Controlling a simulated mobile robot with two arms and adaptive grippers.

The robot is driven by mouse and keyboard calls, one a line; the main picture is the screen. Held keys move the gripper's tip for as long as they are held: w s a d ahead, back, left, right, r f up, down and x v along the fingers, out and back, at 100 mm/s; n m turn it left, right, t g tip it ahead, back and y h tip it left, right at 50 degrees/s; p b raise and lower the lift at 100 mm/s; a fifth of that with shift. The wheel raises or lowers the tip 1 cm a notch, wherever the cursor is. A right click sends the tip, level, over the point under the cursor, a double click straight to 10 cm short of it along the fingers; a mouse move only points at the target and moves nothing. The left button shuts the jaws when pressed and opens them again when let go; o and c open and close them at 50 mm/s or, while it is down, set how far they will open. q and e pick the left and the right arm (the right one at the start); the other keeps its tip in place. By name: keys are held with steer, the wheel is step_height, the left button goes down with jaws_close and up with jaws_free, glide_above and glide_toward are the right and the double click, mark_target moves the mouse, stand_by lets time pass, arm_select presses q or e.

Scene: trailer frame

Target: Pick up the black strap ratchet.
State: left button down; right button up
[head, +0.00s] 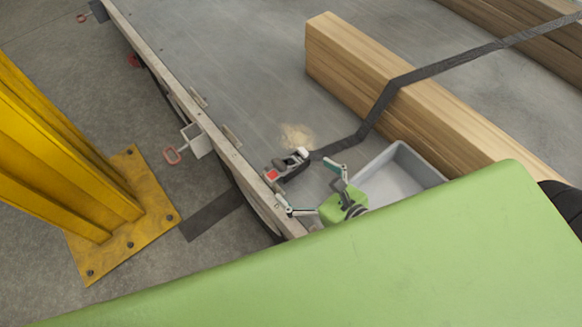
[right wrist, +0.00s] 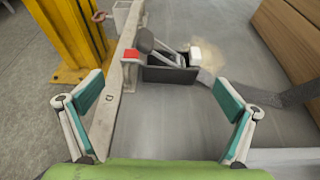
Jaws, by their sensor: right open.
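The black strap ratchet (head: 291,164) lies on the grey trailer bed near its wooden side edge. It has a pale handle and a red patch at its left end. A dark strap (head: 372,112) runs from it over the timber stack. My right gripper (head: 311,190) is open and empty, just on the near side of the ratchet. In the right wrist view the ratchet (right wrist: 170,66) sits ahead of the open fingers (right wrist: 160,105), slightly right of centre, apart from both fingertips. My left gripper is not in view.
A grey bin (head: 399,170) stands right of my right gripper, against the timber (head: 400,100). The wooden side rail (head: 205,125) borders the bed on the left. A yellow post (head: 60,150) stands on the floor beyond it.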

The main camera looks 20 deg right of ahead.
mark_target(271, 176)
steer(key=shift+w+a+f, duration=0.1)
steer(key=shift+w+a, duration=0.1)
steer(key=shift+w, duration=0.25)
steer(key=shift+w+a, duration=0.2)
steer(key=shift+w, duration=0.25)
steer(key=x, duration=0.4)
steer(key=shift+w+f, duration=0.1)
steer(key=shift+w, duration=0.2)
steer(key=shift+w+a+f, duration=0.15)
steer(key=shift+w, duration=0.15)
steer(key=c, duration=1.2)
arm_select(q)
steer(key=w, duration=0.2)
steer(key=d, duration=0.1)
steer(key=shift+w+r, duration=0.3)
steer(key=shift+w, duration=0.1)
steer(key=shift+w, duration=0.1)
